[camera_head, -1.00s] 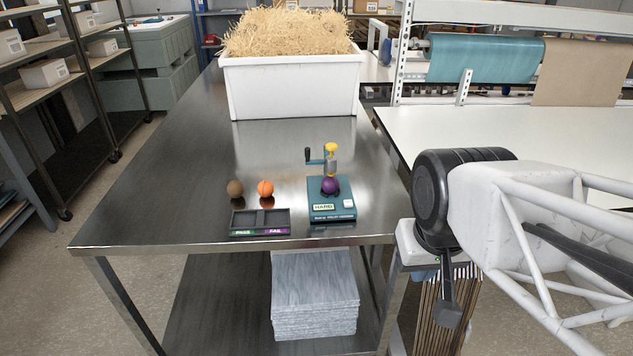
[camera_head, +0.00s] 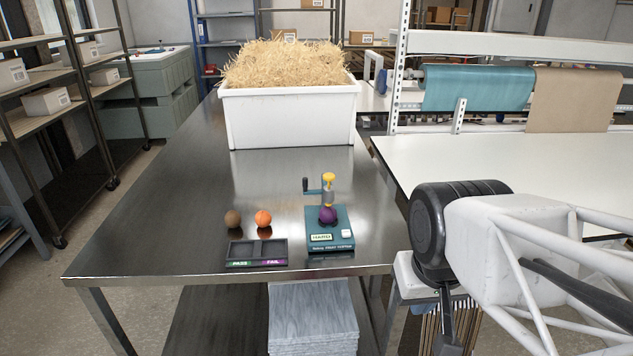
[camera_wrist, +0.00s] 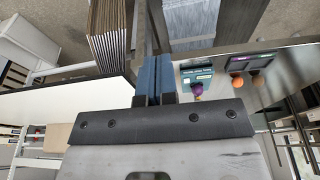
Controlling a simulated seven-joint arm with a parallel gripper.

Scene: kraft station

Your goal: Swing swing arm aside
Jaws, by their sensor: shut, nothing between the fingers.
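The teal fruit tester (camera_head: 330,240) stands on the steel table, with a lit display reading HARD and a white button. A dark purple fruit (camera_head: 328,215) sits on it under a grey and yellow plunger head (camera_head: 328,190). The swing arm (camera_head: 316,186), a teal bar with a dark handle (camera_head: 305,185) at its left end, lies at the plunger, above the fruit. In the wrist view the tester (camera_wrist: 196,75) and purple fruit (camera_wrist: 197,90) are right of my gripper (camera_wrist: 156,62). My gripper's blue fingers are shut, empty and apart from the tester.
A dark two-compartment tray (camera_head: 257,252) marked PASS and FAIL lies left of the tester. A brown fruit (camera_head: 232,219) and an orange fruit (camera_head: 263,218) sit behind it. A white bin of straw (camera_head: 290,120) stands farther back. A white worktable (camera_head: 520,170) is at the right.

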